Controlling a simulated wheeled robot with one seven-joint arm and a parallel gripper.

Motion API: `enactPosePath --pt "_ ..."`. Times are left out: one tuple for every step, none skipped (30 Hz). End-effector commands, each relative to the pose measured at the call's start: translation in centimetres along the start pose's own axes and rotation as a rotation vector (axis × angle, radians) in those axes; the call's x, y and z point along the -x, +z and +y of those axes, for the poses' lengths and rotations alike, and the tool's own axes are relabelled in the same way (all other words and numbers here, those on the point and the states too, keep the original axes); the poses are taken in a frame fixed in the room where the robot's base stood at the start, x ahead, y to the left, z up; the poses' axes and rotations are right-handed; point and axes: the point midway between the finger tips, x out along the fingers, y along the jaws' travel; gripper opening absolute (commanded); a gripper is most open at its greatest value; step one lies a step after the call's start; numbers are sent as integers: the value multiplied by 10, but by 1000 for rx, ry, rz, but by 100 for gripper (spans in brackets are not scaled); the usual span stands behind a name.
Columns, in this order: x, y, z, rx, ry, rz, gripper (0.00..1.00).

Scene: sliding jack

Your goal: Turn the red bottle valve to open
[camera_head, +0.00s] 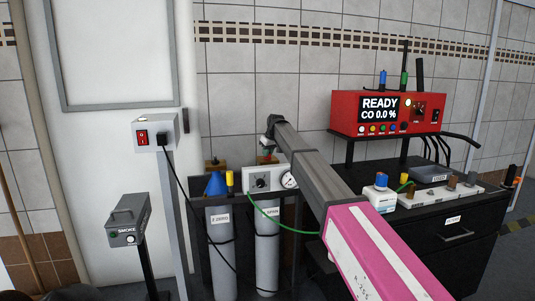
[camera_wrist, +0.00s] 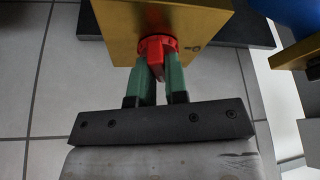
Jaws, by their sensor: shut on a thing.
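The red bottle valve (camera_wrist: 157,46) shows in the wrist view as a ribbed red disc with a handle bar, on a brass-coloured block (camera_wrist: 118,22). My gripper (camera_wrist: 158,66) has its two green fingers on either side of the handle bar, shut on it. In the head view, my arm reaches over to the top of the SPAN bottle (camera_head: 267,260), and the valve is only a small red patch (camera_head: 267,158) below my gripper (camera_head: 268,150). The valve's full turning angle is hard to read there.
A regulator panel with a gauge (camera_head: 289,181) sits in front. A red analyser (camera_head: 387,113) stands to the right over a black cabinet (camera_head: 455,232).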

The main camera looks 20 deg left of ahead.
Motion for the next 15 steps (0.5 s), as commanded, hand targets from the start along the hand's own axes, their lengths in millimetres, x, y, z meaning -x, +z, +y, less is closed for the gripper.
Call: enactPosePath --pt "0 0 1 39 -17 -1 0" --pt "0 0 1 65 -28 -1 0" --pt "0 -1 1 101 -42 -1 0" --pt "0 -1 1 127 -53 0 0" --pt "0 -1 1 153 -64 0 0" --pt "0 -1 2 189 -79 -1 0" --pt "0 -1 1 215 -90 -1 0" --pt "0 -1 2 241 -101 0 0" --pt "0 -1 2 277 -115 0 0" --pt "0 -1 2 303 -127 0 0" --pt "0 -1 2 329 -138 0 0" --pt "0 -2 2 365 -151 0 0" --pt "0 -2 2 391 -163 0 0" --pt "0 -2 2 417 -174 0 0" --pt "0 -2 3 452 -188 0 0"
